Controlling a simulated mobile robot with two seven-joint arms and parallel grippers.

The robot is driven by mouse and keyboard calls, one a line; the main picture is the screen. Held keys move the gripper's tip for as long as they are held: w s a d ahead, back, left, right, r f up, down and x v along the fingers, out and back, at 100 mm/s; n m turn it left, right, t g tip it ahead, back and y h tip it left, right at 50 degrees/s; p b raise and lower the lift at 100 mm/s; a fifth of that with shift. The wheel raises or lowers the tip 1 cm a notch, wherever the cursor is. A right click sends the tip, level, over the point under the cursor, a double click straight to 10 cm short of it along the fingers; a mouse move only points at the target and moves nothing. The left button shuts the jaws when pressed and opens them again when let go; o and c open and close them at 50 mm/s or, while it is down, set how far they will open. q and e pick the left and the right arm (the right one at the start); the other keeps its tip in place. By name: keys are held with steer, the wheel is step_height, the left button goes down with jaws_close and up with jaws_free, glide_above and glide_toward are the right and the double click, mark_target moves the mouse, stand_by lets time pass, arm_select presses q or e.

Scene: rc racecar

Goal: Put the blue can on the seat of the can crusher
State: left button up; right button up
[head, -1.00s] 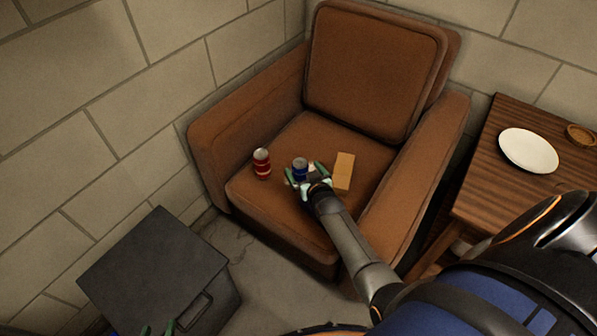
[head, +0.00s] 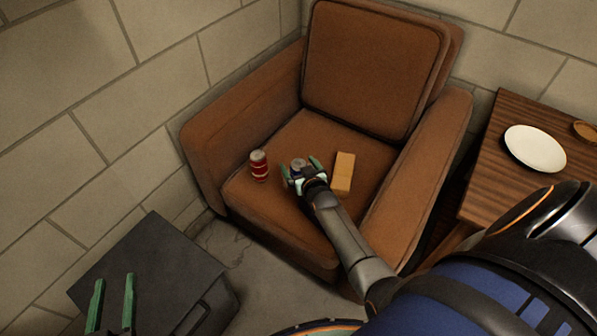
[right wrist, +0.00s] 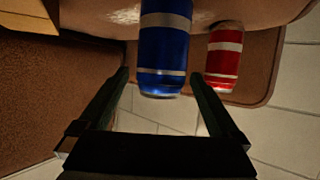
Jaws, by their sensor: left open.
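The blue can (head: 298,163) stands on the armchair seat, partly hidden by my right gripper (head: 300,168). In the right wrist view the blue can (right wrist: 164,48) appears between the tips of the two open fingers of my right gripper (right wrist: 160,78). A gap shows on each side, so the fingers are not closed on it. My left gripper (head: 113,282) is open and empty, over the dark grey box at lower left. I cannot make out a can crusher in these views.
A red can (head: 259,166) stands left of the blue can; a tan block (head: 343,173) lies to the right. The brown armchair (head: 375,70) has raised arms. A wooden table (head: 510,115) holds a white plate (head: 535,149). The dark box (head: 150,250) stands near the wall.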

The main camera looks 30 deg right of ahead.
steer(key=c, duration=1.5)
steer(key=shift+r, duration=0.2)
